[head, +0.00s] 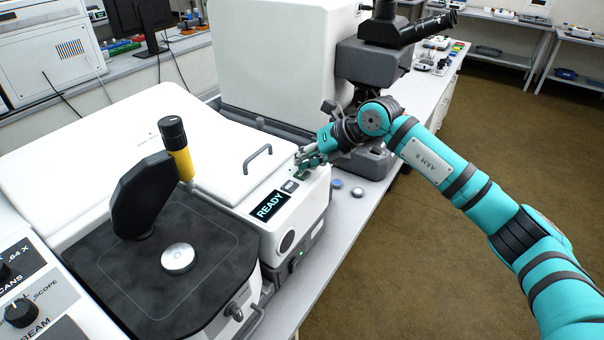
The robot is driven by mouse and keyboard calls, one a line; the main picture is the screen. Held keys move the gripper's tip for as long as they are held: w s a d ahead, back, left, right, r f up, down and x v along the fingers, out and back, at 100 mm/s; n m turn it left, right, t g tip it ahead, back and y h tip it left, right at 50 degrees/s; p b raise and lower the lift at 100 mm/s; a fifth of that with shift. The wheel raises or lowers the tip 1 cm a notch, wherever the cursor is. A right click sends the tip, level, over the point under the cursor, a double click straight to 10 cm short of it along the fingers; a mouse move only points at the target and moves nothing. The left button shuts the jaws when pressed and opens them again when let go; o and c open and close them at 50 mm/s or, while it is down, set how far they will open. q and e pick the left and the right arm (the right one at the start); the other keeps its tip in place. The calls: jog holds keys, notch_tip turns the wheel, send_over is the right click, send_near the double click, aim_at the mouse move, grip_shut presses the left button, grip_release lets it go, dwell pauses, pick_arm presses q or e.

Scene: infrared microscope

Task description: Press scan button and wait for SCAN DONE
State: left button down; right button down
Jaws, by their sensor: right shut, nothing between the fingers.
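The white infrared instrument (110,150) fills the left and middle of the head view. Its small dark display (269,206) reads READY. A small grey button (290,187) sits on the panel just right of the display. My right gripper (301,166) is shut and empty, low over the panel's right end, a little beyond that button. A small greenish patch shows under its fingertips; I cannot tell whether they touch it. My left gripper is out of view.
A dark sample stage (215,268) with a silver disc (178,258) and a black and yellow microscope head (150,190) stands at front left. A dark grey microscope (375,60) stands behind my right arm. Small round items (357,193) lie on the bench beside the instrument. Open floor (440,240) is at right.

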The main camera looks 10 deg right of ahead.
jog(key=shift+f+b, duration=0.3)
jog(key=shift+f, duration=0.15)
dwell(0.6)
jog(key=shift+r, duration=0.15)
jog(key=shift+r+p, duration=0.55)
jog(key=shift+r, duration=0.15)
jog(key=shift+r+p, duration=1.55)
jog(key=shift+r, duration=1)
